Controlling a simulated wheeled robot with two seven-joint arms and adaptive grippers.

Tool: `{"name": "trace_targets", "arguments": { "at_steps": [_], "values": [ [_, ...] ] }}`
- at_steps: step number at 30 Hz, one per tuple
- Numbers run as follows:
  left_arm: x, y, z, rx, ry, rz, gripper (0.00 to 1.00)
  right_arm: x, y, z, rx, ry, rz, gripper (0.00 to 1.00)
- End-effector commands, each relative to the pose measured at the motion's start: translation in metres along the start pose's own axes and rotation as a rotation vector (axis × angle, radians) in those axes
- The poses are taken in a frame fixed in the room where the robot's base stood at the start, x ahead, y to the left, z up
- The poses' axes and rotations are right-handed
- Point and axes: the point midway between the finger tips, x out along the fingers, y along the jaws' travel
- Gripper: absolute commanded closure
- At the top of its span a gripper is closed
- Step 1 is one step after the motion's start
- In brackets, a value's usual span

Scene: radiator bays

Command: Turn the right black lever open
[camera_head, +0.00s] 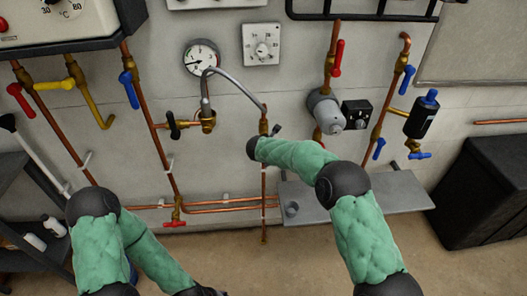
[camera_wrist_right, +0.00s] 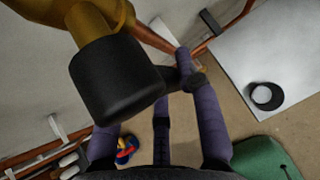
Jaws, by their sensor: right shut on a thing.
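The right black lever (camera_head: 277,131) sits on a brass valve (camera_head: 263,125) on the vertical copper pipe, right of the grey hose's end. In the right wrist view the lever (camera_wrist_right: 112,92) is a thick black piece close to the lens, below brass. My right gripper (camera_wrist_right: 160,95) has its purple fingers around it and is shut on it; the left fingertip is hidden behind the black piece. In the head view that gripper is hidden by my right wrist. A left black lever (camera_head: 173,126) is on another brass valve (camera_head: 207,122). My left arm ends at the bottom edge, its gripper out of frame.
A pressure gauge (camera_head: 201,57) and white dial (camera_head: 261,44) are above. A grey valve head (camera_head: 326,110), black box (camera_head: 356,114) and blue-capped bottle (camera_head: 423,112) are right. A grey shelf (camera_head: 385,192) lies below right. Horizontal copper pipes run below the levers.

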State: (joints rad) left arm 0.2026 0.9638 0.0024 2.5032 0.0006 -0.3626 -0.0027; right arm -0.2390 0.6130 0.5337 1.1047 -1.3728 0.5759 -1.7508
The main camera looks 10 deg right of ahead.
Motion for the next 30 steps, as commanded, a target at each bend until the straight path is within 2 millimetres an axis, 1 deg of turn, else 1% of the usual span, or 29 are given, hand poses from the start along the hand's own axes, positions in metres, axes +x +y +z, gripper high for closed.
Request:
{"name": "trace_targets", "arguments": {
  "at_steps": [5, 6, 7, 8, 17, 20, 23, 25, 30],
  "values": [
    [0.0, 0.0, 0.0, 0.0, 0.0, 0.0, 0.44, 0.001, -0.001, -0.001, -0.011, 0.001, -0.003, 1.0],
    [0.0, 0.0, 0.0, 0.0, 0.0, 0.0, 0.44, 0.001, -0.001, -0.001, -0.011, 0.001, -0.003, 0.55],
    [0.0, 0.0, 0.0, 0.0, 0.0, 0.0, 0.44, 0.001, -0.001, -0.001, -0.01, 0.001, -0.003, 0.47],
    [0.0, 0.0, 0.0, 0.0, 0.0, 0.0, 0.44, 0.001, -0.001, -0.001, -0.01, 0.001, -0.003, 0.41],
    [0.0, 0.0, 0.0, 0.0, 0.0, 0.0, 0.44, 0.0, -0.001, -0.001, -0.005, 0.001, -0.002, 0.41],
    [0.0, 0.0, 0.0, 0.0, 0.0, 0.0, 0.44, -0.003, -0.001, 0.0, -0.004, 0.0, -0.001, 0.41],
    [0.0, 0.0, 0.0, 0.0, 0.0, 0.0, 0.44, -0.011, 0.0, 0.0, -0.004, 0.0, 0.0, 0.41],
    [0.0, 0.0, 0.0, 0.0, 0.0, 0.0, 0.44, -0.021, 0.0, 0.001, -0.005, -0.001, 0.001, 0.41],
    [0.0, 0.0, 0.0, 0.0, 0.0, 0.0, 0.44, -0.052, 0.0, 0.0, -0.005, -0.001, 0.0, 0.41]
  ]
}}
